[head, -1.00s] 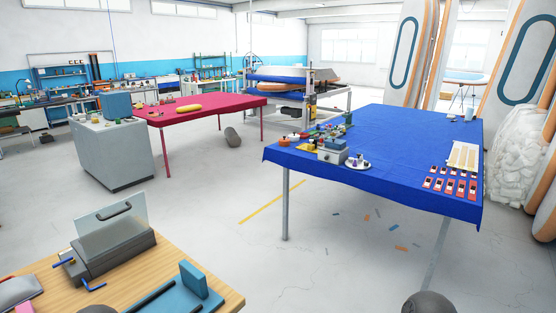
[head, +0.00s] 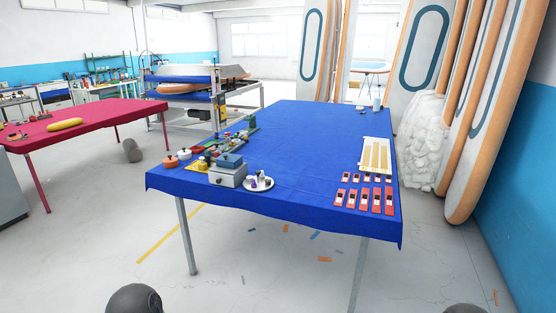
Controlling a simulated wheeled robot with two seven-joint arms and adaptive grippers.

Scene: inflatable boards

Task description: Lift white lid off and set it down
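A white plate (head: 258,184) with small dark and pale items lies just right of the box. Neither of my grippers shows in the head view.
Red cards (head: 363,200) lie in rows at the table's near right, below a pale board with yellow strips (head: 375,156). The table's middle is bare. A red-covered table (head: 95,118) stands left. Tall boards (head: 490,110) lean at right. Floor in front is open, with small scraps.

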